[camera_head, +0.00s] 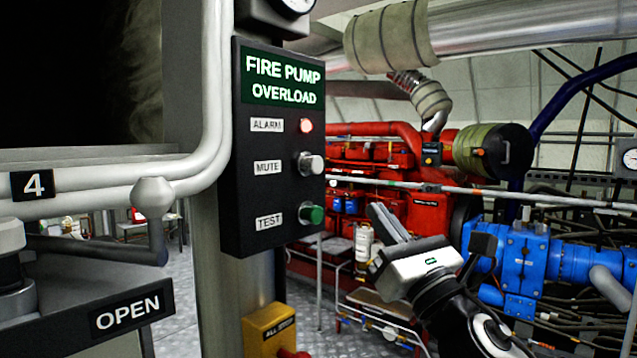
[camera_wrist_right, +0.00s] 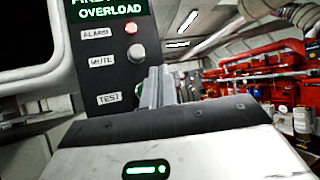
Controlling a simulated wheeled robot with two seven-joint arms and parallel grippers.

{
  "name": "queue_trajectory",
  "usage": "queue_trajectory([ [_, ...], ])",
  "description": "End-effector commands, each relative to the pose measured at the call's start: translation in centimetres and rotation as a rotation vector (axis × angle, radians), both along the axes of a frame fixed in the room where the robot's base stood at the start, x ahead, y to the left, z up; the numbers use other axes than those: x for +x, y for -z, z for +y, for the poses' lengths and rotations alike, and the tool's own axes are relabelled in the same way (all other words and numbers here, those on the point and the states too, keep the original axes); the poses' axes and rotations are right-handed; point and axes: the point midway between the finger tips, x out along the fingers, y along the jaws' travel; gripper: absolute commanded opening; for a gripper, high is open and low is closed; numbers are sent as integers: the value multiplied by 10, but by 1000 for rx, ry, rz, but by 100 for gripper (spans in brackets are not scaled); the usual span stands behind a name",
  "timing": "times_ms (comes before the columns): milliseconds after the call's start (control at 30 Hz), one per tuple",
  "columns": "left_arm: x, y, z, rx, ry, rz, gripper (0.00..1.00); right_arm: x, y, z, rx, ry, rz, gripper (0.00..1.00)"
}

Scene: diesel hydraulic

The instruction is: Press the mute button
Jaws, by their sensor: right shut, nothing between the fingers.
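The black control box (camera_head: 283,218) with the green "FIRE PUMP OVERLOAD" label stands left of centre in the head view. Its silver mute button (camera_head: 311,164) sits beside the "MUTE" label, between the lit red alarm lamp (camera_head: 305,126) and the green test button (camera_head: 311,214). My right gripper (camera_head: 380,215) is shut and empty, to the right of the box and a little lower than the mute button, apart from it. In the right wrist view the mute button (camera_wrist_right: 136,51) shows above the shut fingers (camera_wrist_right: 158,85); the test button is partly hidden behind them. My left gripper is not in view.
A grey lever with a ball knob (camera_head: 153,197) and an "OPEN" plate (camera_head: 127,313) are at the left. A yellow box (camera_head: 268,328) is below the control box. The red engine (camera_head: 390,160) and blue pump (camera_head: 520,262) stand behind my right arm.

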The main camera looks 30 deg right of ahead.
Motion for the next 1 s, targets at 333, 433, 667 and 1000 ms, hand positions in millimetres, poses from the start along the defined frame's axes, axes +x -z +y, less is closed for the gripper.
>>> queue_trajectory([
  [333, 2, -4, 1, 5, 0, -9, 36, -24, -61, 2, -275, 181, -164, 0],
  [433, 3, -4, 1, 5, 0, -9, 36, -24, -61, 1, -274, 180, -163, 0],
  [667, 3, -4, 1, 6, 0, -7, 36, -22, -61, 2, -269, 179, -161, 0],
  [1000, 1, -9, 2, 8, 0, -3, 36, 13, -62, 15, -263, 178, -162, 0],
])
